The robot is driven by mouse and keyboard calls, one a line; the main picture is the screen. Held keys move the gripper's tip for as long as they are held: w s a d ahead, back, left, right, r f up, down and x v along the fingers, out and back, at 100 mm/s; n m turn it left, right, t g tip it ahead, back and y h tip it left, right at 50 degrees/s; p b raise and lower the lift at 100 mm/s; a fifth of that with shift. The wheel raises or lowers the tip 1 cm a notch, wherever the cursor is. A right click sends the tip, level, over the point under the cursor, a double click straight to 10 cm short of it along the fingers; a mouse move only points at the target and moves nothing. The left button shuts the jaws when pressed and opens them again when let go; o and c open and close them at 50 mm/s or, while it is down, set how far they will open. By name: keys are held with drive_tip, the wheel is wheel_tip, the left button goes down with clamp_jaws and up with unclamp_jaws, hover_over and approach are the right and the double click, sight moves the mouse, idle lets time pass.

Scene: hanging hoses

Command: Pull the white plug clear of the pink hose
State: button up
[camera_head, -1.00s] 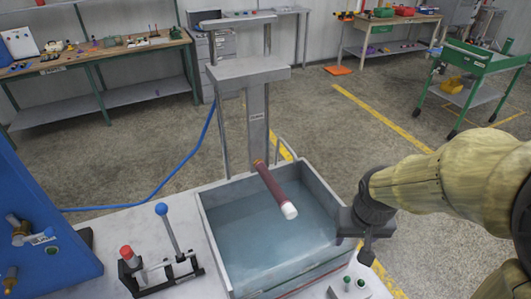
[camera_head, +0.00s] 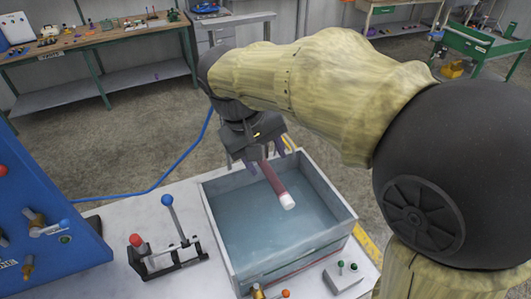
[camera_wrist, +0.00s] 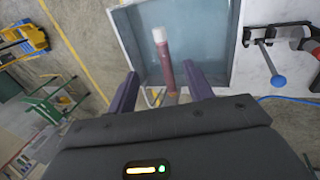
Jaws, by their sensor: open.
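The pink hose (camera_head: 273,178) is a dark pink tube hanging over the water tank, sloping down toward the front. The white plug (camera_head: 288,201) sits in its lower free end. In the wrist view the plug (camera_wrist: 160,36) is at the far end of the hose (camera_wrist: 166,65), beyond my fingertips. My gripper (camera_wrist: 163,84) is open, its two fingers on either side of the hose and apart from it. In the head view my gripper (camera_head: 258,160) is above the hose's upper part, and my arm hides the stand there.
A grey-walled tank (camera_head: 228,240) of water lies below the hose. A lever with a blue knob (camera_head: 167,200) and a red-knobbed clamp (camera_head: 136,241) stand left of it. A blue panel (camera_head: 50,210) is at far left. A small switch box (camera_head: 345,277) is at front right.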

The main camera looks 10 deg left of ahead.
sight(288, 203)
drive_tip(key=shift+f, duration=0.1)
drive_tip(key=p+x, duration=0.2)
drive_tip(key=x, duration=1.5)
drive_tip(key=shift+d+f, duration=0.1)
drive_tip(key=c, duration=1.1)
drive_tip(key=shift+o, duration=0.2)
drive_tip(key=shift+s+d, duration=0.4)
drive_tip(key=shift+s, duration=0.25)
drive_tip(key=shift+d, duration=0.1)
